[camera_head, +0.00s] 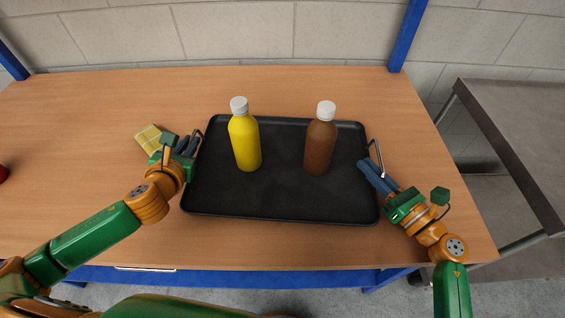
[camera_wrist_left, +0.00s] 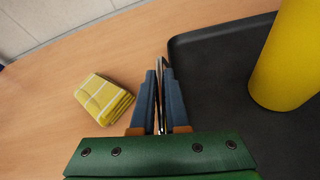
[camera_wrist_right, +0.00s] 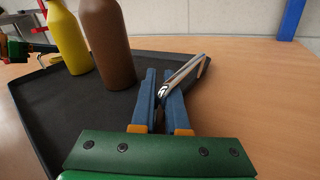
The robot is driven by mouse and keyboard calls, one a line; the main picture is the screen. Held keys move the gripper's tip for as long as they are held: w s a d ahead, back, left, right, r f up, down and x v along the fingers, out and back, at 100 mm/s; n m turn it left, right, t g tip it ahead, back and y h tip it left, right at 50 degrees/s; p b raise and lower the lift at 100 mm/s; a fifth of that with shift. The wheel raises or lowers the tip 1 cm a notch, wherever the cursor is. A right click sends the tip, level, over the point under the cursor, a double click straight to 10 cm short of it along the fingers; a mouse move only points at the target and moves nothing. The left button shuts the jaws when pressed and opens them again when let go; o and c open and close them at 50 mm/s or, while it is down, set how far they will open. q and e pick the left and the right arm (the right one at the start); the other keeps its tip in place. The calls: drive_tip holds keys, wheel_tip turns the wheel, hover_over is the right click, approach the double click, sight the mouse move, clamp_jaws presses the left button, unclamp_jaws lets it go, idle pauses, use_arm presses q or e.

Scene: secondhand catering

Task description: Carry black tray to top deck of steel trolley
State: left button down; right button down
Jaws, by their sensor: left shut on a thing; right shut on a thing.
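The black tray (camera_head: 275,198) sits on the wooden table and carries a yellow bottle (camera_head: 245,142) and a brown bottle (camera_head: 320,145), both upright with white caps. The tray has a metal handle at each short side. My left gripper (camera_head: 196,140) is shut on the left handle (camera_wrist_left: 163,85). My right gripper (camera_head: 368,167) is shut on the right handle (camera_wrist_right: 185,75). The steel trolley (camera_head: 525,130) stands to the right, beyond the table edge; its top deck is partly cut off by the frame.
A folded yellow checked cloth (camera_wrist_left: 104,98) lies on the table (camera_head: 90,110) just left of my left gripper. A red object (camera_head: 3,174) is at the far left edge. Blue uprights (camera_head: 406,36) stand at the back. A gap separates table and trolley.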

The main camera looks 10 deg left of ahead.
drive_tip(key=shift+r, duration=0.15)
idle(0.8)
